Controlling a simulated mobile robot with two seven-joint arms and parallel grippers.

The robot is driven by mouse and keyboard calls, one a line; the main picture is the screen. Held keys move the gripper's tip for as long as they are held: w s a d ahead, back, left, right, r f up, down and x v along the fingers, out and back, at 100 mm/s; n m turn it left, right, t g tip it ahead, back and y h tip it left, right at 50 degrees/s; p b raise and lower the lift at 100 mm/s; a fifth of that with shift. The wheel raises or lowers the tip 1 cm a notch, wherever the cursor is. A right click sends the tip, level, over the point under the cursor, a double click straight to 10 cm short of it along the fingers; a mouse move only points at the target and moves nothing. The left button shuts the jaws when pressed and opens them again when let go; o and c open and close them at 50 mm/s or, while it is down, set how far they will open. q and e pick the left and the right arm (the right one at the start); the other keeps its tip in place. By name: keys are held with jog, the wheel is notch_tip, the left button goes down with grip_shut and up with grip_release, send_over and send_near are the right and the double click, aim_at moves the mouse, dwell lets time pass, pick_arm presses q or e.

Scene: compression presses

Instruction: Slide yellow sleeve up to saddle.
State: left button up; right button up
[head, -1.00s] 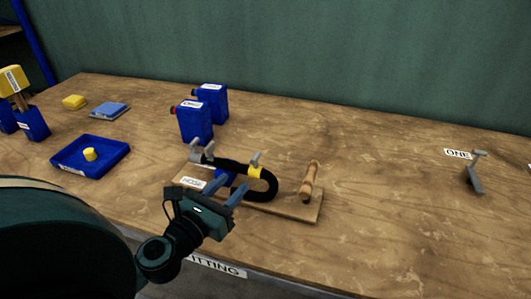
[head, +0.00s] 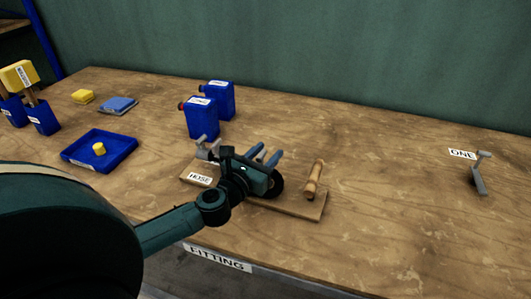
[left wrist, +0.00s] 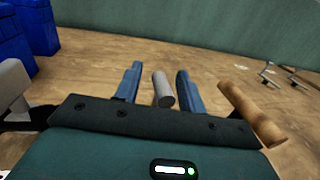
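My left gripper (head: 265,154) is over the hose board (head: 299,208), with its two blue fingers apart. In the left wrist view a grey post (left wrist: 162,90), apparently the saddle, stands between the fingers (left wrist: 157,80) with a gap on both sides. The yellow sleeve is hidden in both current views, behind or under my gripper. Only the outer bend of the black hose (head: 279,184) shows beside the gripper. A grey holder (head: 206,147) stands at the hose's left end. My right gripper is not in view.
A wooden handle (head: 313,180) stands right of the gripper, close to it. Blue bottles (head: 201,118) stand behind the board. A blue tray (head: 98,150) with a yellow piece lies left. A grey fitting (head: 479,175) stands far right, with bare table between.

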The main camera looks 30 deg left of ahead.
pick_arm(q)
jog(key=shift+c, duration=0.3)
grip_shut()
dwell(0.6)
